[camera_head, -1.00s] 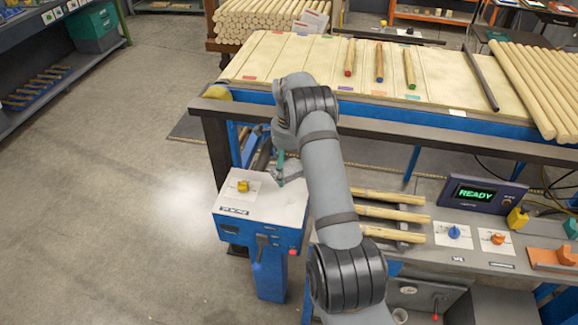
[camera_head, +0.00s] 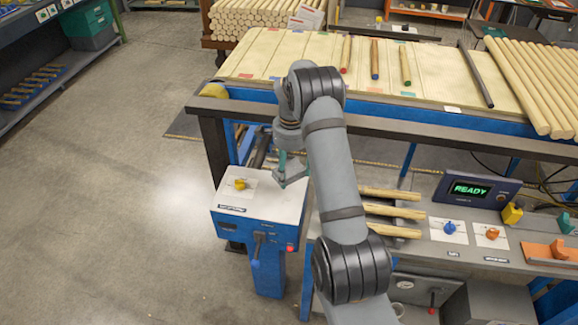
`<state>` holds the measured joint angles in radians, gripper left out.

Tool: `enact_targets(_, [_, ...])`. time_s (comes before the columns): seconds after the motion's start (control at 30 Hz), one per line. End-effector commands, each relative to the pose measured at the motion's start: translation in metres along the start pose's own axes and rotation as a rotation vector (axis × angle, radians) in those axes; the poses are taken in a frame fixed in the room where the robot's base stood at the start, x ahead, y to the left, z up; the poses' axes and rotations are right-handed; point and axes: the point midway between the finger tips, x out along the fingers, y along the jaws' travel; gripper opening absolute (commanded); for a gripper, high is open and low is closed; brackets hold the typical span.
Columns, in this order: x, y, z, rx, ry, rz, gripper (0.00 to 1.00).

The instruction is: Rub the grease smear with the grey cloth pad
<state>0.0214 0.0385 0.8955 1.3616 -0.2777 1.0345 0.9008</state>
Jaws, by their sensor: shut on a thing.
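My gripper (camera_head: 283,184) is at the right part of the pale top of the blue cabinet (camera_head: 262,206), beside my forearm. No grey pad is clearly visible. I cannot make out a grease smear on the cabinet top; my arm hides part of this area. Whether the held piece touches the top is too small to tell.
A yellow knob (camera_head: 240,184) stands on the cabinet top, left of my gripper. A dark rail (camera_head: 400,128) runs behind, below the board table. Wooden rods (camera_head: 395,211) lie right of my arm, near a READY display (camera_head: 470,190). The floor at left is clear.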

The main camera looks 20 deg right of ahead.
Motion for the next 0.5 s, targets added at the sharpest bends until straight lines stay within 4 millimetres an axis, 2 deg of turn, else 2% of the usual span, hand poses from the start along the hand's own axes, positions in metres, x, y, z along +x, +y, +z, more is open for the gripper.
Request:
enact_targets(0.2, [0.015, 0.022, 0.014, -0.009, -0.002, 0.004, 0.48])
enact_targets(0.23, [0.02, 0.02, 0.012, -0.006, -0.001, 0.001, 0.48])
enact_targets(0.33, [0.018, 0.011, 0.008, -0.003, 0.001, -0.003, 0.48])
enact_targets(0.5, [0.023, 0.009, 0.006, 0.003, 0.0, 0.0, 0.48])
